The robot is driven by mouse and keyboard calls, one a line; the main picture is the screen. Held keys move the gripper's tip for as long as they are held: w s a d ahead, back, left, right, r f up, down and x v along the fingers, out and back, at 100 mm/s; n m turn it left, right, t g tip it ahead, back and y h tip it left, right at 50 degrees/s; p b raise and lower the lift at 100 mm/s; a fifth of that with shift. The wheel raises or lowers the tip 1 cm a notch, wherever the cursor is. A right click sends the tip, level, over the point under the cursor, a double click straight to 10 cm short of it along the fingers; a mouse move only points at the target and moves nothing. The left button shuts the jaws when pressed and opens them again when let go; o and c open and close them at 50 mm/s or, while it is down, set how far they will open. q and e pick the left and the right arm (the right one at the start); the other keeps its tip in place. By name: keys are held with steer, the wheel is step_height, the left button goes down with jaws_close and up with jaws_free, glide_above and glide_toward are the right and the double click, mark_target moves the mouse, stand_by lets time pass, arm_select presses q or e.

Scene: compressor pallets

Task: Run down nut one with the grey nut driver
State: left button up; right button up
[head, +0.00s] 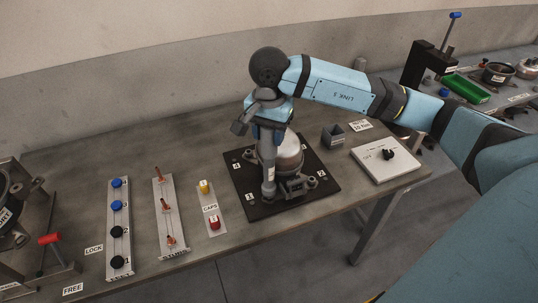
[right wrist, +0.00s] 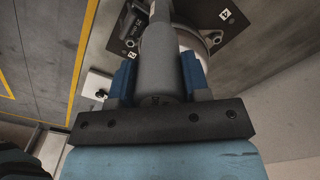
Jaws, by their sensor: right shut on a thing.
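My right gripper (head: 270,132) is shut on the grey nut driver (head: 268,172), which hangs nearly upright in front of the silver compressor (head: 291,155). In the right wrist view, the blue fingers of the gripper (right wrist: 158,82) grip both sides of the driver's grey barrel (right wrist: 158,60). The driver's lower end is close to the front of the compressor's feet; I cannot tell whether it sits on a nut. Nut one cannot be made out. My left gripper is not in view.
A white box with a black knob (head: 370,165) and a small dark block (head: 333,136) stand right.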

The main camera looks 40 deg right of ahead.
steer(key=shift+f+b, duration=0.9)
steer(key=shift+f, duration=0.05)
stand_by(3.1)
steer(key=shift+r+p, duration=1)
steer(key=shift+r, duration=1.6)
